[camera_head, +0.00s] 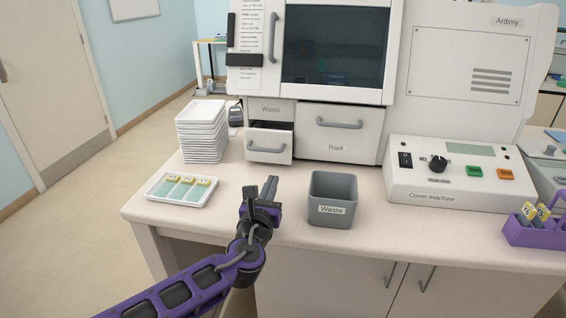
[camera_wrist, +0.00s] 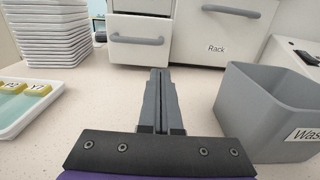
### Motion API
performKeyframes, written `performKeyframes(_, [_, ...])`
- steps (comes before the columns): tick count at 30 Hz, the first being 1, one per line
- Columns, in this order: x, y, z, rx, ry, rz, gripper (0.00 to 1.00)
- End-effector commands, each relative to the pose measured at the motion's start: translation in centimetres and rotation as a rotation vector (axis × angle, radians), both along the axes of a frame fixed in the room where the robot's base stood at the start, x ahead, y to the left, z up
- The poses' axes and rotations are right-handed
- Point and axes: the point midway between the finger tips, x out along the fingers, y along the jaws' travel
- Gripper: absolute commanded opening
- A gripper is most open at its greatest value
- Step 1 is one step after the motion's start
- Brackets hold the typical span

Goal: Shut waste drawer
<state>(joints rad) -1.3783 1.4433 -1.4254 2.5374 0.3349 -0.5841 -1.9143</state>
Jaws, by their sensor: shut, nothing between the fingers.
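The waste drawer (camera_head: 268,146) is the small white drawer at the lower left of the white machine, under a "Waste" label. In the head view it sticks out from the machine, with a dark gap above its front. Its grey handle also shows in the wrist view (camera_wrist: 137,40). My gripper (camera_head: 270,188) is over the counter in front of the drawer, apart from it, fingers pointing toward the machine. In the wrist view the fingers (camera_wrist: 160,85) are together with nothing between them.
A grey waste bin (camera_head: 333,200) stands right of my gripper. A slide tray (camera_head: 182,189) and a stack of white trays (camera_head: 202,132) are on the left. The rack drawer (camera_head: 339,133) is right of the waste drawer. Bare counter lies between my gripper and the drawer.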

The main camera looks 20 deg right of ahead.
Motion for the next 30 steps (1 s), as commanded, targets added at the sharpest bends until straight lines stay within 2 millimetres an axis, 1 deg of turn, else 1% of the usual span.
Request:
performKeyframes(1, [0.3,-0.4,-0.7,0.004,-0.004,-0.003,0.00])
performKeyframes(4, [1.0,-1.0,-0.6,0.003,-0.006,-0.003,0.00])
performKeyframes(5, [1.6,-1.4,-0.1,0.002,-0.003,-0.004,0.00])
performKeyframes(6, [2.2,-1.8,0.0,0.002,-0.003,-0.004,0.00])
performKeyframes(18, [8.3,-5.9,0.0,0.002,-0.004,-0.003,0.00])
performKeyframes(24, [10.0,-7.0,0.0,0.002,-0.003,-0.002,0.00])
performKeyframes(30, [10.4,-7.3,0.1,0.000,-0.001,-0.001,0.00])
